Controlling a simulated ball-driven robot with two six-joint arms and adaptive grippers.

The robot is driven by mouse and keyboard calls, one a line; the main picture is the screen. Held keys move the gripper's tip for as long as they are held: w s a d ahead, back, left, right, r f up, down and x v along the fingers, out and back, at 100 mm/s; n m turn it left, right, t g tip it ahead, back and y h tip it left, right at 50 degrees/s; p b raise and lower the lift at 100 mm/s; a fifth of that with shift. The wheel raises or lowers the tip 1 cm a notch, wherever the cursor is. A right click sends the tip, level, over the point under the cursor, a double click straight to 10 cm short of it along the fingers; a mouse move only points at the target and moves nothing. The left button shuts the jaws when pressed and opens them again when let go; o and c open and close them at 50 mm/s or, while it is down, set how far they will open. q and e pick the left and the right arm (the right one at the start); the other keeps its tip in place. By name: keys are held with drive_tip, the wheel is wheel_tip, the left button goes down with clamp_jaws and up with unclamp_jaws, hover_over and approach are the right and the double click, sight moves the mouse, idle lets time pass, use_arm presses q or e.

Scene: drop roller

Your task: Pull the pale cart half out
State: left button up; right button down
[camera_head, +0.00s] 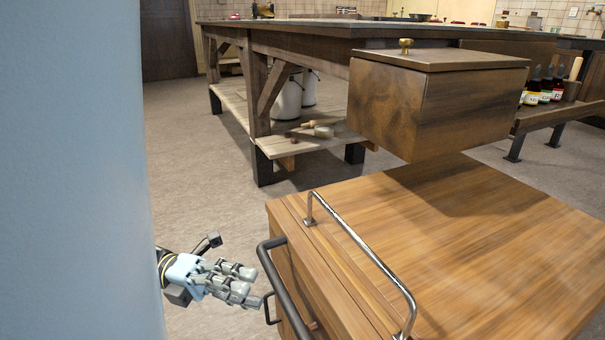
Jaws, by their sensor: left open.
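A light-brown wooden cart (470,235) fills the lower right, partly beneath a dark wooden drawer box. It is the only cart that I can make out. A shiny metal rail (360,245) stands along its top near edge. A dark bar handle (279,283) sticks out from its front face. My left gripper (238,272) is open and empty, just left of the dark handle, with its fingers pointing towards it. A small gap seems to lie between them, though contact at the lower fingertips is hard to judge. My right gripper is not in view.
White buckets (288,98) stand on the bench's low shelf (310,145). Small bottles (545,88) stand at right. The grey floor (200,190) left of the cart is clear.

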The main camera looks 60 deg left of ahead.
use_arm(q)
drive_tip(key=v, duration=0.4)
drive_tip(key=shift+s+a, duration=0.2)
drive_tip(key=shift+a, duration=0.05)
drive_tip(key=w+f+n+t+y, duration=0.1)
drive_tip(key=w+f+n+y, duration=0.6)
drive_tip(key=f+n+y, duration=0.4)
drive_tip(key=s+d+f+n+g+y, duration=0.1)
drive_tip(key=s+f+n+g+y, duration=0.15)
drive_tip(key=f+n, duration=0.4)
drive_tip(key=s+d+f+n+g+y, duration=0.1)
drive_tip(key=s+f+n+g+y, duration=0.15)
drive_tip(key=f+n+g, duration=0.4)
drive_tip(key=s+d+f+n+g, duration=0.4)
drive_tip(key=s+d+f+n, duration=0.1)
drive_tip(key=s+d, duration=0.3)
drive_tip(key=s+r+p, duration=0.5)
drive_tip(key=s+p, duration=0.5)
drive_tip(key=p, duration=0.3)
drive_tip(key=shift+s+d, duration=0.2)
drive_tip(key=shift+d, duration=0.2)
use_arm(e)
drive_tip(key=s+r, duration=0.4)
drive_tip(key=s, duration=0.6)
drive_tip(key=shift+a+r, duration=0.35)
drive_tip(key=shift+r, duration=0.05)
